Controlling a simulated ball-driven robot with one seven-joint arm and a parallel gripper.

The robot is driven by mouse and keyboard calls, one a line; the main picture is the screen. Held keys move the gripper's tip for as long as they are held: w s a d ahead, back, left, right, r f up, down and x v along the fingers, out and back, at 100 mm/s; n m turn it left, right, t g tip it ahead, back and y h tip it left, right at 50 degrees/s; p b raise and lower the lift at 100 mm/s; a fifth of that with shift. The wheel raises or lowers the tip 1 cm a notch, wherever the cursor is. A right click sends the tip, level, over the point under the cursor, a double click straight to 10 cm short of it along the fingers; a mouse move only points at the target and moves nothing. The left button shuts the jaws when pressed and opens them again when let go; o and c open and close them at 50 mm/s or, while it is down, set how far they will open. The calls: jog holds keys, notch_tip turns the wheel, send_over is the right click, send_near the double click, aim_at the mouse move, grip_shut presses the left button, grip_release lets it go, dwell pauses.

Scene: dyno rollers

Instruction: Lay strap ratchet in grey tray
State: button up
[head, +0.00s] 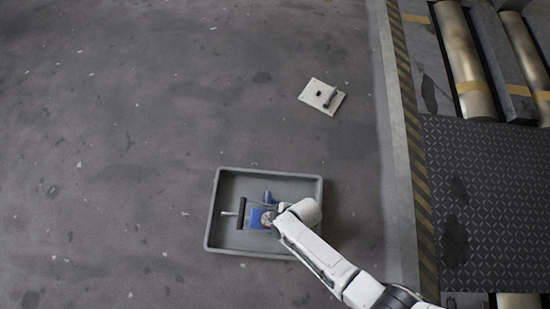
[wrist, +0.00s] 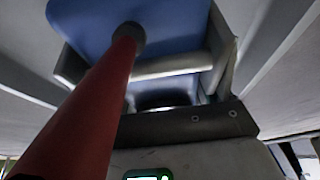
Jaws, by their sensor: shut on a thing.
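The grey tray (head: 232,188) lies on the floor at the lower middle of the head view. The strap ratchet (head: 241,213), with a black bar and a light metal end, is over the left half of the tray. My gripper (head: 267,217) is shut on it, reaching in from the lower right. Blue parts show beside the gripper. The wrist view shows a blue panel (wrist: 185,25), metal bracket pieces and a red rod (wrist: 85,110) close to the lens. I cannot tell whether the ratchet touches the tray floor. My wrist hides its right side.
A pale square plate with a dark handle (head: 322,97) lies on the floor above and right of the tray. A yellow-black striped kerb (head: 412,140) runs along the right, with metal rollers (head: 465,60) and dark tread plate beyond. The floor left is clear.

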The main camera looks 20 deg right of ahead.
jog(key=shift+f, duration=0.1)
jog(key=shift+f, duration=0.2)
jog(key=o, duration=1.6)
jog(key=shift+s+r+p, duration=0.1)
jog(key=shift+r+p, duration=0.25)
jog(key=shift+r, duration=0.15)
jog(key=p+v, duration=0.7)
jog(key=v, duration=0.4)
jog(key=shift+d+r, duration=0.1)
jog(key=shift+d, duration=0.05)
